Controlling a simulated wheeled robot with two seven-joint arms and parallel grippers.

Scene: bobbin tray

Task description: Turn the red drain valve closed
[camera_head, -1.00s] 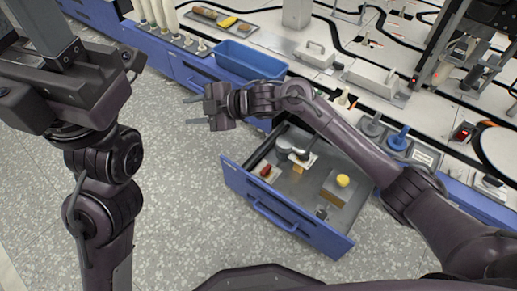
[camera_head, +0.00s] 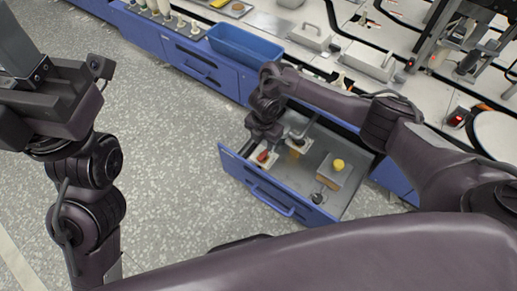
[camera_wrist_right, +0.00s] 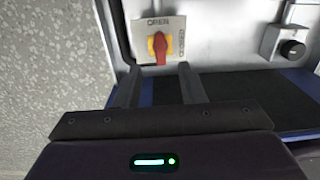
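The red drain valve (camera_wrist_right: 160,48) has a red handle on a yellow base, on a pale plate (camera_wrist_right: 178,25) in the open blue drawer (camera_head: 285,192). "OPEN" is printed at the plate's top and smaller lettering, too small to read surely, runs along its right side. The handle points down the picture, toward my gripper. In the head view the valve (camera_head: 263,156) shows just below my right gripper (camera_wrist_right: 158,72). That gripper is open, its two fingers apart to either side of the handle's line, with nothing between them. My left gripper (camera_head: 22,60) is at the upper left, fingers unclear.
The drawer also holds a yellow knob (camera_head: 338,164) on a block and a black knob (camera_head: 317,198), also seen in the right wrist view (camera_wrist_right: 292,49). A blue bin (camera_head: 245,44) stands on the bench behind. The floor at left is clear.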

